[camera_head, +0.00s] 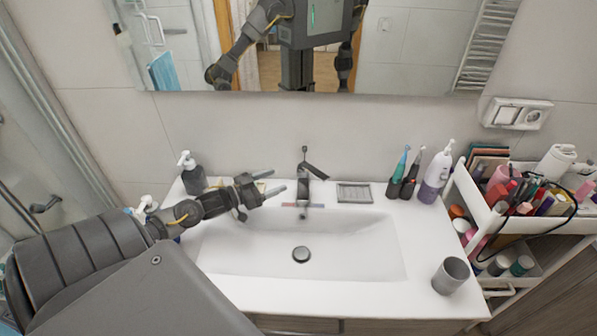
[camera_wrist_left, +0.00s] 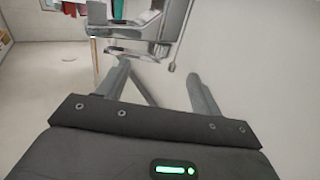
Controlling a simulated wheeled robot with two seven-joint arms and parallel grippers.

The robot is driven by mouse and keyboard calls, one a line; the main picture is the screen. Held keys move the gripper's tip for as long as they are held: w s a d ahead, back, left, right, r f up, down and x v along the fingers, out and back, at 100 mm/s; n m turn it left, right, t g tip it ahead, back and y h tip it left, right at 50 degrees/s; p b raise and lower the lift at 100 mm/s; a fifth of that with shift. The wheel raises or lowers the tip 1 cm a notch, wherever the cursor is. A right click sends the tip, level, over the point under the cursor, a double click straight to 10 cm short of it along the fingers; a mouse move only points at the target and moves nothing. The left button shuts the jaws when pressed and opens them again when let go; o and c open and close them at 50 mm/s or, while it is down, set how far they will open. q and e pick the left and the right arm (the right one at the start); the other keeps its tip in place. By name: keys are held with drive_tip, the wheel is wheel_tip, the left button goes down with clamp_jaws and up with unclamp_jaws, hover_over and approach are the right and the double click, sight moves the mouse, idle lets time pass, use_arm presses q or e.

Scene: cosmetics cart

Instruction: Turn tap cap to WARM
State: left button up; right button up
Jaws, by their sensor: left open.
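The dark tap (camera_head: 304,188) stands at the back middle of the white sink, with its cap and lever (camera_head: 314,170) tilted toward the right. A small strip coloured red and blue (camera_head: 303,204) lies at the tap's base. My left gripper (camera_head: 272,182) is just left of the tap, with its two fingers apart and pointing right toward it. No contact with the tap shows. In the left wrist view my gripper (camera_wrist_left: 161,85) is open, and a grey bar shows between the fingers, too unclear to name. My right gripper is out of view.
A soap bottle (camera_head: 193,174) stands behind my left arm. Right of the tap are a soap dish (camera_head: 354,193), electric toothbrushes (camera_head: 402,177) and a purple-white bottle (camera_head: 436,174). A grey cup (camera_head: 450,275) and a loaded cart (camera_head: 490,222) are farther right. The basin (camera_head: 250,250) is clear.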

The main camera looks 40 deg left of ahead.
sight(298, 172)
use_arm(q)
drive_tip(key=b+x, duration=0.4)
drive_tip(key=x, duration=0.4)
drive_tip(key=shift+w+d+f, duration=0.1)
drive_tip(key=shift+w+f, duration=0.1)
drive_tip(key=shift+w, duration=0.2)
drive_tip(key=shift+w+d+r+b, duration=0.15)
drive_tip(key=shift+w+d+b, duration=0.1)
drive_tip(key=shift+w+b, duration=0.15)
drive_tip(key=c, duration=1.3)
drive_tip(key=shift+c, duration=0.5)
